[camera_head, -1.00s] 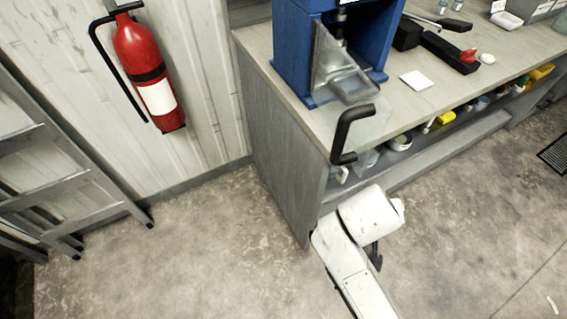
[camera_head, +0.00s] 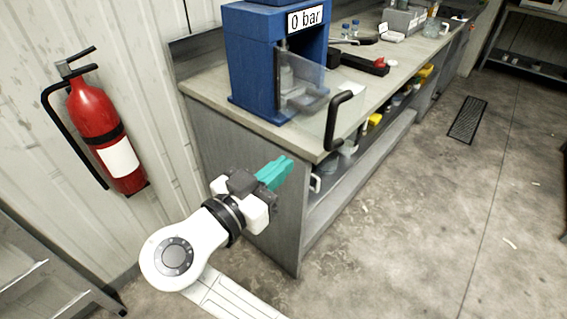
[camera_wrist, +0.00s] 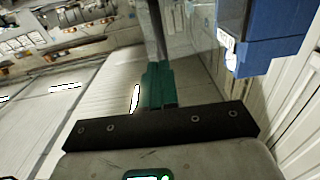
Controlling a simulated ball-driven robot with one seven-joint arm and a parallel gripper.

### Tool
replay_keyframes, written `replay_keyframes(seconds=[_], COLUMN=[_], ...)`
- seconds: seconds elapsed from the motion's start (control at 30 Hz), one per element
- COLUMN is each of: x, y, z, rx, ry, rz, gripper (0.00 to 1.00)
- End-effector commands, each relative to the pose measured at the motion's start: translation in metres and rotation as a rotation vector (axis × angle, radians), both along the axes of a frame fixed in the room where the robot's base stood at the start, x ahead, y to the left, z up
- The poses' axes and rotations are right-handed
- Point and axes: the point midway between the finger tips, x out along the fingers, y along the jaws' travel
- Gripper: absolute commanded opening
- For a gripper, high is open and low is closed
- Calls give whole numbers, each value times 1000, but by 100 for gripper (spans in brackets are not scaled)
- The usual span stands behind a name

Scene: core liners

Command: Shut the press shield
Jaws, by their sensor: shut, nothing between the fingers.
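The blue press (camera_head: 249,65) stands on the near end of the bench, with a "0 bar" display on top. Its clear shield (camera_head: 309,78) stands swung out from the press front, open, with a black bent handle (camera_head: 332,125) on its outer side at the bench's front edge. My gripper (camera_head: 285,165) has teal fingers shut with nothing between them. It is in front of the bench's end panel, left of and below the handle, and apart from it. In the wrist view the shut fingers (camera_wrist: 158,78) point forward, with the blue press (camera_wrist: 275,45) at right.
The bench (camera_head: 225,108) holds a black tool tray (camera_head: 362,64) and small bottles; its lower shelf holds several items. A red fire extinguisher (camera_head: 98,125) hangs on the left wall, with a metal ladder (camera_head: 40,280) below.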

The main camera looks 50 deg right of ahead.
Motion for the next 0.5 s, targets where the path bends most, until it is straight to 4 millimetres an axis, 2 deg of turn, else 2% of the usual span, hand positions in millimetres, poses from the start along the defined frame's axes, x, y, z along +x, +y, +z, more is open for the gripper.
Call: replay_keyframes(seconds=[0.3,0.5], x=[2,4], y=[-64,-98], z=[2,2], rx=[1,2], ry=[3,3], rz=[-4,-4], gripper=[0,0])
